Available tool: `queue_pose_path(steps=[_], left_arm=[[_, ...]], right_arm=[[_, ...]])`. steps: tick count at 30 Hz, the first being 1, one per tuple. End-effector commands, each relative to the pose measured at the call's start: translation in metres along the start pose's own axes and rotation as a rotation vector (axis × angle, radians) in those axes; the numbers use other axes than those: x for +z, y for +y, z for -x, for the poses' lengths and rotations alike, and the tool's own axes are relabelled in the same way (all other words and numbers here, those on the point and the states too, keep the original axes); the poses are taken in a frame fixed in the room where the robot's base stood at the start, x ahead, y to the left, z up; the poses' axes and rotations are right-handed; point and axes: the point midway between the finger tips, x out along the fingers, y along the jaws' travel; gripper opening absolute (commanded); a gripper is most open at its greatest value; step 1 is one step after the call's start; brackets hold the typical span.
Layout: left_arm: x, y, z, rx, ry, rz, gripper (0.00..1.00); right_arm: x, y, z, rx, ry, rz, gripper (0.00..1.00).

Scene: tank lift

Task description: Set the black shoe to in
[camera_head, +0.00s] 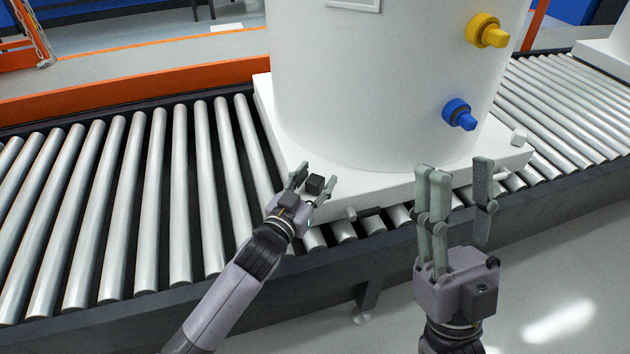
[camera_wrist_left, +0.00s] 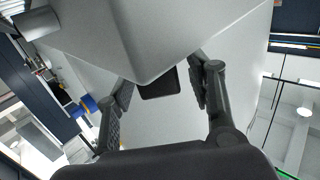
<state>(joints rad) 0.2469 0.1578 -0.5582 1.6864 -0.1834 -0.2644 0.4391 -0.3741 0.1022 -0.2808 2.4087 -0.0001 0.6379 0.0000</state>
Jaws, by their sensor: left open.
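The black shoe (camera_head: 315,184) is a small dark block at the near left corner of the tank's white base (camera_head: 384,191). It also shows in the left wrist view (camera_wrist_left: 160,84), partly hidden behind a pale corner. My left gripper (camera_head: 313,184) is open, with its fingers on either side of the shoe; I cannot tell whether they touch it. My right gripper (camera_head: 457,172) is open and empty in front of the base's near edge, its fingers pointing up in the picture. The large white tank (camera_head: 380,90) stands on the base.
The base rests on a roller conveyor (camera_head: 130,200) with a dark near rail. The tank carries a yellow fitting (camera_head: 487,31) and a blue fitting (camera_head: 459,114). Open floor (camera_head: 560,270) lies at lower right.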

Motion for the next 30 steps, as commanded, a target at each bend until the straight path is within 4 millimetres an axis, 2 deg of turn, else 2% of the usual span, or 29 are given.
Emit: queue_pose_path(steps=[6, 27, 30], left_arm=[[-0.0001, 0.0001, -0.0001, 0.000, 0.000, 0.000, 0.49], [0.0001, 0.0003, 0.0001, 0.000, 0.000, 0.000, 0.03], [0.0001, 0.0003, 0.0001, 0.000, 0.000, 0.000, 0.00]], right_arm=[[-0.0002, -0.0001, -0.0002, 0.000, 0.001, 0.000, 0.40], [-0.0002, 0.0000, -0.0004, 0.000, 0.000, 0.000, 0.40], [-0.0001, 0.0000, -0.0004, 0.000, 0.000, 0.000, 0.40]])
